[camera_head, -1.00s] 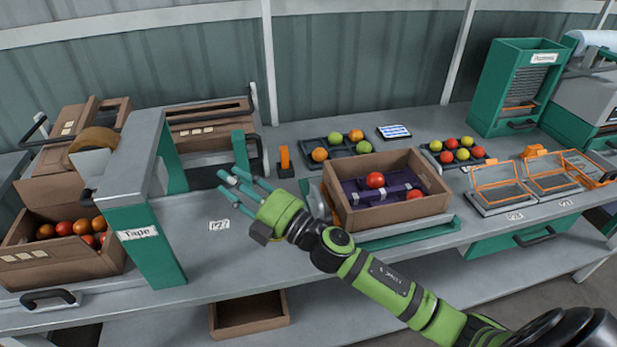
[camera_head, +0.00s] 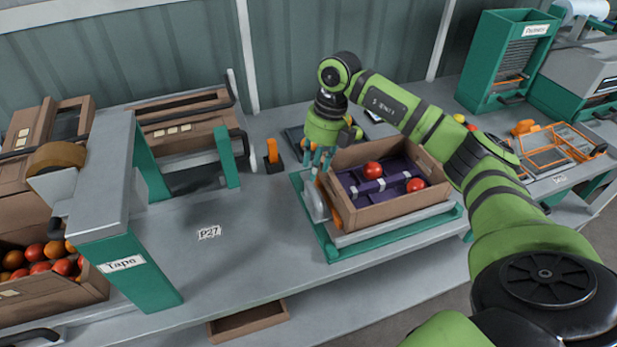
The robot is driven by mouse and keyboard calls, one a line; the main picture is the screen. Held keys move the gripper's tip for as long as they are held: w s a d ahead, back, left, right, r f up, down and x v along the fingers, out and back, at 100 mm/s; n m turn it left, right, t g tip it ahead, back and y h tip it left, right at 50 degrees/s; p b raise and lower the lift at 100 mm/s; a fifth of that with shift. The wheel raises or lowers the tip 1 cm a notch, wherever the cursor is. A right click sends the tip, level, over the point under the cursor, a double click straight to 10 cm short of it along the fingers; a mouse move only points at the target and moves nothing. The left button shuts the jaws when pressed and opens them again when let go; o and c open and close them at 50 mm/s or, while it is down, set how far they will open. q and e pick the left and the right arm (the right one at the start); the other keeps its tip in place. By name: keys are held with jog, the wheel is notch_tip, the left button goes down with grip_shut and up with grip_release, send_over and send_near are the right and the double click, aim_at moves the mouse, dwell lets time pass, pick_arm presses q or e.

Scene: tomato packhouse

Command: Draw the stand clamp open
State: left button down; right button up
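The stand (camera_head: 327,248) is a green base on the bench with a grey top. It bears an open brown cardboard box (camera_head: 385,212) with a purple insert and two red tomatoes. At the box's left side are a round grey plate (camera_head: 315,203) and an orange piece (camera_head: 335,209); they look like the stand clamp, close against the box. My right gripper (camera_head: 318,162) points down just above the clamp, at the box's rear left corner. Its teal fingers look spread, with nothing seen between them. Whether they touch the clamp I cannot tell. My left gripper is out of view.
A green and grey tape frame (camera_head: 120,200) stands to the left, with a crate of tomatoes (camera_head: 65,290) beside it. A small orange-handled device (camera_head: 272,155) is behind. Bare bench lies around the P27 label (camera_head: 209,233). My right arm crosses the right side.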

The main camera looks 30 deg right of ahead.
aim_at(309, 187)
jog(key=f, duration=0.2)
jog(key=a+f+p, duration=0.1)
jog(key=f, duration=0.2)
jog(key=shift+w+a+f, duration=0.15)
jog(key=shift+f, duration=0.15)
grip_shut()
